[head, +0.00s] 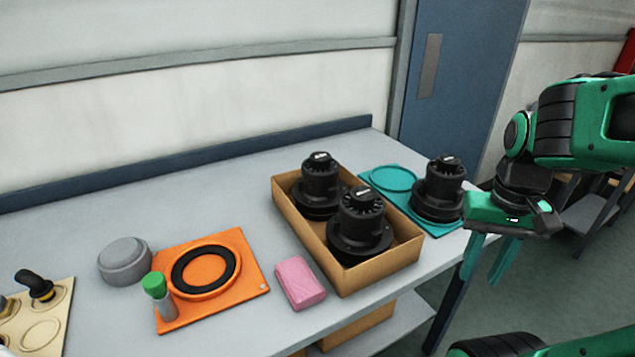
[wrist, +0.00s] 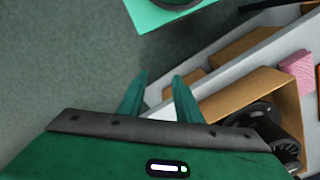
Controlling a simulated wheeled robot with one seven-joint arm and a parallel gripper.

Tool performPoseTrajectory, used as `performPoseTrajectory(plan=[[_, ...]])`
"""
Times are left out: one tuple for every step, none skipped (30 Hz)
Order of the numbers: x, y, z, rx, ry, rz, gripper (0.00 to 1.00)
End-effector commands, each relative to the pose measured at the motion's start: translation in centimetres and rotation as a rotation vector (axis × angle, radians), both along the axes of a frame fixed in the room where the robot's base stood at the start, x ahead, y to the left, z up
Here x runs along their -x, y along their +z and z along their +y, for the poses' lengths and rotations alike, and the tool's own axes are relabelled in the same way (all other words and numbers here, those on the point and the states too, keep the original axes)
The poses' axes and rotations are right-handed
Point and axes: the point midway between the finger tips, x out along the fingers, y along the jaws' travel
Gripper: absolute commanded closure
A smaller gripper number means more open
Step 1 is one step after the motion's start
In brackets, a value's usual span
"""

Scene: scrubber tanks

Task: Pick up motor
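Three black motors show in the head view. One motor (head: 320,187) stands at the back of a cardboard box and another motor (head: 361,225) stands at its front. A third motor (head: 439,188) stands on the teal mat, right of the box. My gripper (head: 485,272) hangs off the table's right end, pointing down, beside the third motor and apart from it. Its teal fingers are spread with nothing between them. In the wrist view the fingers (wrist: 160,95) are also apart and empty, and a boxed motor (wrist: 262,125) shows at lower right.
The cardboard box (head: 341,287) has low walls around two motors. The teal mat (head: 408,204) has an empty ring at its left. A pink sponge (head: 299,282), orange mat (head: 252,270), green-capped bottle (head: 160,296) and grey cap (head: 124,260) lie left. The back of the table (head: 200,195) is clear.

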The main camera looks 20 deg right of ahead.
Motion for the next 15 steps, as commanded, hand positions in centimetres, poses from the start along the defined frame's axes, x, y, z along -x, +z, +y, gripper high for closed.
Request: performPoseTrajectory(plan=[[0.0,0.0,0.0,0.000,0.000,0.000,0.69],[0.0,0.0,0.0,0.000,0.000,0.000,0.69],[0.0,0.0,0.0,0.000,0.000,0.000,0.69],[0.0,0.0,0.0,0.000,0.000,0.000,0.69],[0.0,0.0,0.0,0.000,0.000,0.000,0.69],[0.0,0.0,0.0,0.000,0.000,0.000,0.69],[0.0,0.0,0.0,0.000,0.000,0.000,0.69],[0.0,0.0,0.0,0.000,0.000,0.000,0.69],[0.0,0.0,0.0,0.000,0.000,0.000,0.69],[0.0,0.0,0.0,0.000,0.000,0.000,0.62],[-0.1,0.0,0.0,0.000,0.003,0.000,0.54],[0.7,0.6,0.1,0.001,0.017,-0.011,0.45],[0.6,0.8,0.1,0.003,0.032,-0.015,0.38],[0.1,1.1,0.1,0.005,0.058,-0.016,0.31],[-0.7,1.6,0.3,0.009,0.104,-0.014,0.21]])
